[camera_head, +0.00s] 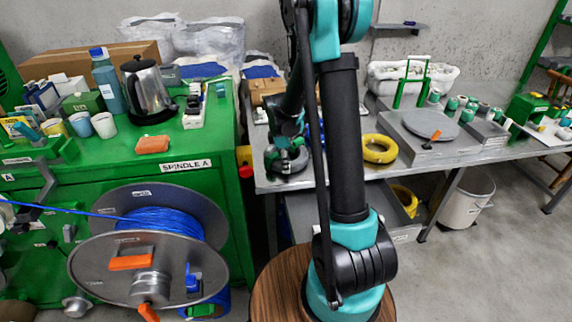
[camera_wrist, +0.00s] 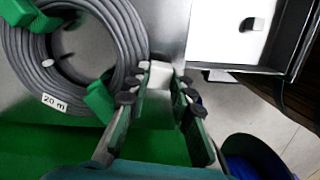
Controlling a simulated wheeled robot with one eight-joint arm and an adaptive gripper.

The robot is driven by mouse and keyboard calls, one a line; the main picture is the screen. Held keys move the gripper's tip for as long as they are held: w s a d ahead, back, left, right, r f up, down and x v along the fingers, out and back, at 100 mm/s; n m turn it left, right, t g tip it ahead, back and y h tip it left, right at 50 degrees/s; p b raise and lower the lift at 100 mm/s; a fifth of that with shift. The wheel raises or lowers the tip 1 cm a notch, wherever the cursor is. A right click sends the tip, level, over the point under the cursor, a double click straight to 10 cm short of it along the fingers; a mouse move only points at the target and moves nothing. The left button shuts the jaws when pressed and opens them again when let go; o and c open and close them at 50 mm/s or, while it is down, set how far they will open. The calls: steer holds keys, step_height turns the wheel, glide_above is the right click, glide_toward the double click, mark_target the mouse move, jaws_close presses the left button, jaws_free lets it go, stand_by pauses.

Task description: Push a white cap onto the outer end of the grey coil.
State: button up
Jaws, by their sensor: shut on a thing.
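The grey coil (camera_wrist: 128,30) lies at the left of the wrist view, with green clips (camera_wrist: 100,101) around it and a "20 m" label on its lower left. My gripper (camera_wrist: 160,88) is shut on a small white cap (camera_wrist: 158,78) just right of the coil's outer edge. The cap shows between the fingertips, close beside the coil. I cannot tell whether it touches the cable's end, and that end is not clearly visible.
A grey open box with a white inside (camera_wrist: 232,48) stands to the right of the cap. In the head view a spool of blue cable (camera_head: 150,222) stands at left, and a yellow coil (camera_head: 379,149) lies on the steel bench.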

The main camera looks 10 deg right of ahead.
steer(key=o, duration=1)
steer(key=shift+r, duration=3.5)
steer(key=s+d+m+t, duration=0.1)
steer(key=s+m, duration=0.4)
steer(key=s, duration=0.2)
steer(key=s+d+m+t+y, duration=0.1)
steer(key=s+m+t, duration=0.1)
steer(key=s+m, duration=0.3)
steer(key=s+d+m+t, duration=0.1)
steer(key=s+m, duration=0.4)
steer(key=s, duration=0.5)
steer(key=shift+s+d+f+m, duration=0.25)
steer(key=shift+d+f+m, duration=0.15)
steer(key=shift+d, duration=0.15)
steer(key=shift+s+f, duration=0.1)
steer(key=shift+s, duration=0.2)
steer(key=shift+c, duration=0.8)
steer(key=shift+w, duration=0.1)
